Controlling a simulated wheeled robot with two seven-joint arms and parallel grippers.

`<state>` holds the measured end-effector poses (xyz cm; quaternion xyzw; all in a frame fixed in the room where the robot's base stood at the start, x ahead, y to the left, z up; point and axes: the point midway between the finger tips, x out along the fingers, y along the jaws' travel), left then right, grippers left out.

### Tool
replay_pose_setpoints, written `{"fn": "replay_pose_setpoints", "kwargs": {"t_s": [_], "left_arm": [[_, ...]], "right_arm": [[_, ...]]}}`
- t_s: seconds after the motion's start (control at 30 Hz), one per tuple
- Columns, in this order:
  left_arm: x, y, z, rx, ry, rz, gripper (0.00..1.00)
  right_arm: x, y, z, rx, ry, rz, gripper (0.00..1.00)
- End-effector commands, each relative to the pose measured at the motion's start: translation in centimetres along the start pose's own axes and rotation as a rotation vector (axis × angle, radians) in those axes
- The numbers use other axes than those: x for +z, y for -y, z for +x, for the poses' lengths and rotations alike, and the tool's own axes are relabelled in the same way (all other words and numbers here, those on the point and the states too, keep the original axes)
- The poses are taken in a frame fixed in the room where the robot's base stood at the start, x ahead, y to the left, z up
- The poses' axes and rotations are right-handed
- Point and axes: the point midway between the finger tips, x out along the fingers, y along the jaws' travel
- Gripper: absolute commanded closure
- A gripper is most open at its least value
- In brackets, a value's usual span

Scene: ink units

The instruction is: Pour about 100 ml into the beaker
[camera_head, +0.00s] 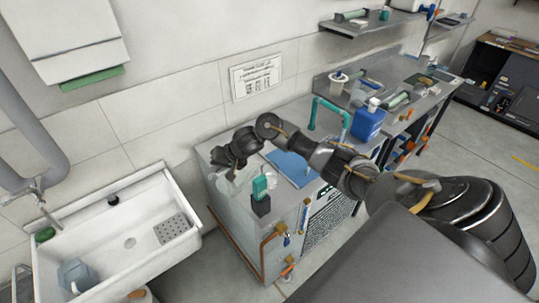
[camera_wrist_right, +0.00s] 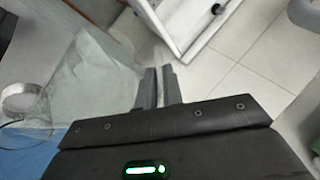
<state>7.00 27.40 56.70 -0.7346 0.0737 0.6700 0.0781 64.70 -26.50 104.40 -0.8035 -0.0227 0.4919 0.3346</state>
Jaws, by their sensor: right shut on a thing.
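My right gripper (camera_head: 228,160) reaches over the left end of the grey bench top. It is shut on a clear glass-like vessel (camera_head: 226,183), seen below it. In the right wrist view, the fingers (camera_wrist_right: 159,88) are close together at the edge of this vessel (camera_wrist_right: 85,80), which spreads out to their left. Its outline is faint, and I cannot tell its liquid level or whether a second clear vessel stands behind it. I cannot pick out the beaker with certainty. A round pale rim (camera_wrist_right: 18,100) shows at the left edge there. My left gripper is not in view.
A green-topped dark block (camera_head: 261,203) stands at the bench's front corner. A blue mat (camera_head: 292,167) lies beside my right arm. A blue canister (camera_head: 368,122) and a teal tap (camera_head: 320,108) stand farther back. A white sink (camera_head: 119,268) holds a bluish jug (camera_head: 76,273).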

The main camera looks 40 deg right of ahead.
Motion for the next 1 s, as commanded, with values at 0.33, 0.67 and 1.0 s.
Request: {"fn": "replay_pose_setpoints", "kwargs": {"t_s": [0.33, 0.67, 1.0], "left_arm": [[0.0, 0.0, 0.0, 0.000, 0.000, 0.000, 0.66], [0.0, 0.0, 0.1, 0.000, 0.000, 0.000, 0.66], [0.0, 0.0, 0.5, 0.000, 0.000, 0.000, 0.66]], "right_arm": [[2.1, 1.3, 4.8, 0.252, -0.014, -0.104, 1.00], [3.5, 1.1, 8.3, 0.500, -0.030, -0.203, 1.00], [3.9, 0.8, 9.5, 0.585, -0.036, -0.238, 1.00]]}}
